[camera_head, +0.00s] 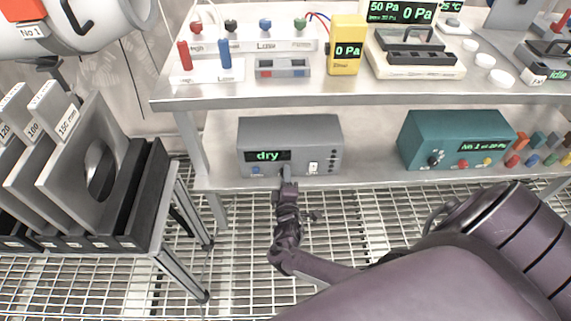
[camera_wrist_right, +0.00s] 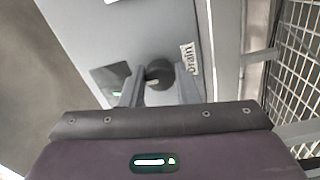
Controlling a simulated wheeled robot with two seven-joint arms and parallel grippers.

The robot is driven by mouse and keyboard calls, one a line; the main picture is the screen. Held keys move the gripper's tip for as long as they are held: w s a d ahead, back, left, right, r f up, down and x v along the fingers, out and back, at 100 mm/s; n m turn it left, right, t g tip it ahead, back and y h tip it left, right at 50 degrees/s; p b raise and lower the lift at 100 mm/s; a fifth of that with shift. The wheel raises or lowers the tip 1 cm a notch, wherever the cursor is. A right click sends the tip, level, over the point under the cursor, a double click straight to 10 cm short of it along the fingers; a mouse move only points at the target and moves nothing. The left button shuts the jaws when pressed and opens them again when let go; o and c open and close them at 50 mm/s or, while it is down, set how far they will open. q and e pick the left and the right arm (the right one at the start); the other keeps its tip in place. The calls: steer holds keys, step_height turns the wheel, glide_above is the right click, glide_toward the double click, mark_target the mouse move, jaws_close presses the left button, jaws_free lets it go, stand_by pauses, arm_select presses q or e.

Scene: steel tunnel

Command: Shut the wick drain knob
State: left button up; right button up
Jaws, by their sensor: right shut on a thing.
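The grey box (camera_head: 324,131) with a green "dry" display stands on the lower shelf in the head view. My right gripper (camera_head: 287,179) is at the lower front of this box, and its hand covers most of what it grips. In the right wrist view the dark round drain knob (camera_wrist_right: 160,73) sits on the grey panel, beside a small white label that appears to read "drain". The fingers of my right gripper (camera_wrist_right: 159,92) are on both sides of the knob, shut on it. My left gripper is not in view.
A teal box (camera_head: 457,139) with a display stands to the right on the same lower shelf (camera_head: 375,172). The upper shelf above carries instruments, including a yellow meter (camera_head: 346,45). A rack of grey plates (camera_head: 72,150) stands at the left. The grating floor below is clear.

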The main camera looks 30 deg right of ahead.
steer(key=o, duration=1)
steer(key=shift+c, duration=0.2)
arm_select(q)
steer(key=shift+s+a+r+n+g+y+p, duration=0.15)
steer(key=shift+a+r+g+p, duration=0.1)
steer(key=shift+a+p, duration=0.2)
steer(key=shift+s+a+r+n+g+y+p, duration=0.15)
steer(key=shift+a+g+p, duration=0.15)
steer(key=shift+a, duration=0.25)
arm_select(e)
steer(key=v, duration=0.7)
steer(key=shift+s+a, duration=0.2)
steer(key=shift+s, duration=0.15)
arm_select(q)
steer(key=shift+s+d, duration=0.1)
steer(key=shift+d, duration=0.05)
